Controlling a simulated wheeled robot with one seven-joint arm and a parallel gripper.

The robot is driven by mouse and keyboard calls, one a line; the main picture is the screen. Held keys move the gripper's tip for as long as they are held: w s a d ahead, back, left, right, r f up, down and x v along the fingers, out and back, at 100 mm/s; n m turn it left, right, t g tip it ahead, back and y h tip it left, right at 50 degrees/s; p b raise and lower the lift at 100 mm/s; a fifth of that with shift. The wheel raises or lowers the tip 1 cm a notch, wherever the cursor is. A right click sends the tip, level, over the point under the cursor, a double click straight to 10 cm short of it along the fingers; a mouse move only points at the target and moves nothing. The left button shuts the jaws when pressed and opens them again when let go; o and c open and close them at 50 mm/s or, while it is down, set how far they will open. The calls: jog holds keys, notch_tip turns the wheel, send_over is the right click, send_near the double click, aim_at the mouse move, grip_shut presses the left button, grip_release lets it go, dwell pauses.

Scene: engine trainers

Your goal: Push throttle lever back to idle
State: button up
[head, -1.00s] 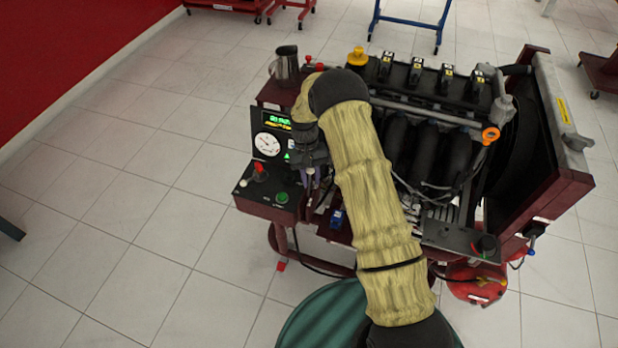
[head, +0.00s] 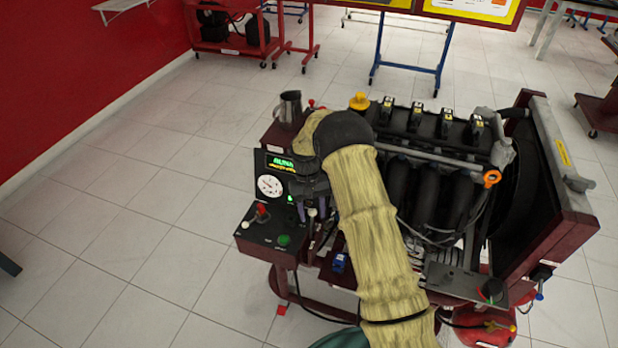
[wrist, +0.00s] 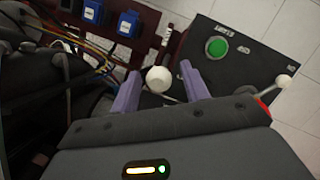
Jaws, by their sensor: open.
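The throttle lever, as I take it, has a round white knob (wrist: 158,80) that shows between my gripper's two purple fingers in the wrist view. The knob also shows small in the head view (head: 312,212), by the control panel's right side. My gripper (wrist: 160,72) is open, with one finger on each side of the knob. I see a gap on both sides and no clear contact. In the head view my gripper (head: 311,208) points down in front of the gauge panel (head: 270,186). The lever's lower shaft is mostly hidden.
The control box (head: 262,236) carries a red knob (head: 262,213) and a green button (head: 284,240). Blue connectors (wrist: 130,23) and loose wires lie beside the lever. The engine (head: 420,190) fills the right, and a metal jug (head: 288,107) stands behind. Floor at left is clear.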

jog(key=d+v, duration=0.1)
jog(key=v, duration=1.2)
jog(key=shift+w+a+r, duration=0.2)
jog(key=shift+a+r, duration=0.2)
jog(key=s+d+r+t+p, duration=0.3)
jog(key=s+d+r+p, duration=0.25)
jog(key=s+r, duration=0.55)
jog(key=s+d+r+m+t+p, duration=0.1)
jog(key=s+d+r+p, duration=0.1)
jog(key=s, duration=0.6)
jog(key=s+d+r+t+y+p, duration=0.1)
jog(key=s+d+r+t+p, duration=0.1)
jog(key=s, duration=0.7)
jog(key=shift+d+r+m, duration=0.15)
jog(key=shift+r+m, duration=0.25)
jog(key=shift+r, duration=0.1)
